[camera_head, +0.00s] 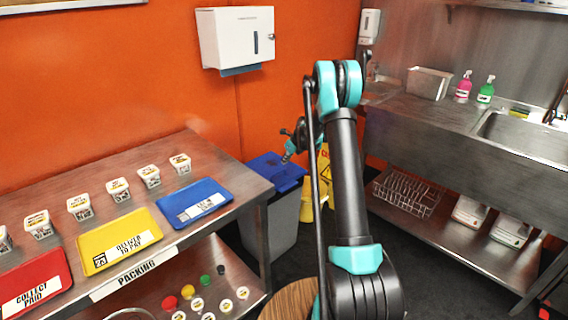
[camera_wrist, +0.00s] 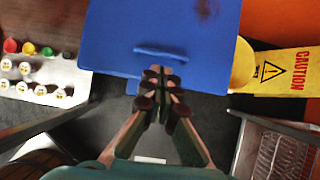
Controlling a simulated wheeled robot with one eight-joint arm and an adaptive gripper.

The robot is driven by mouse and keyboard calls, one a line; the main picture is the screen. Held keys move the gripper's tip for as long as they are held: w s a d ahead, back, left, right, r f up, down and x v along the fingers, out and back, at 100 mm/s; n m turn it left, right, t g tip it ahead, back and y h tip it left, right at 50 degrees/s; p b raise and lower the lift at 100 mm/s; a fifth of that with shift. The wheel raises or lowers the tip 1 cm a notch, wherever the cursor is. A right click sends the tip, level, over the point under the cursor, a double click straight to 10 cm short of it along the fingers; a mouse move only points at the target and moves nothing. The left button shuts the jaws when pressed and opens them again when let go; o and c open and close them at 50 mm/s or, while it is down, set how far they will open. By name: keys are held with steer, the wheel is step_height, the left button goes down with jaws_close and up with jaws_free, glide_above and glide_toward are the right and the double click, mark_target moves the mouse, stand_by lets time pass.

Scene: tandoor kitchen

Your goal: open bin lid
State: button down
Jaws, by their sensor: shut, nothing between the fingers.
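The bin (camera_head: 272,223) is a grey body with a blue lid (camera_head: 276,169), standing on the floor between the packing table and the sink unit. The lid looks shut in the head view. In the wrist view the blue lid (camera_wrist: 165,38) fills the top middle, with a raised blue handle bar (camera_wrist: 161,52) near its front edge. My gripper (camera_wrist: 160,76) is shut and empty, its tips just below the handle in the picture; I cannot tell whether they touch it. In the head view my gripper (camera_head: 289,153) is over the lid, partly hidden by my arm.
The packing table (camera_head: 155,166) with trays and tubs stands left of the bin. A yellow caution sign (camera_head: 325,170) is right of the bin, close to it. The steel sink unit (camera_head: 440,135) is at right, with a wire rack (camera_head: 405,195) on its lower shelf.

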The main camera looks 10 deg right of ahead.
glide_above(280, 180)
step_height(280, 180, down, 7)
steer(key=shift+s+f, duration=0.1)
steer(key=shift+s, duration=0.05)
steer(key=shift+a+r, duration=0.2)
steer(key=shift+r, duration=0.35)
stand_by(0.6)
steer(key=shift+w+a+r+g+h, duration=0.2)
steer(key=shift+w+r+g, duration=0.1)
steer(key=shift+r, duration=0.3)
steer(key=shift+w+a+r+g+h, duration=0.1)
steer(key=shift+w+r+g+h, duration=0.15)
steer(key=shift+r, duration=0.35)
stand_by(0.7)
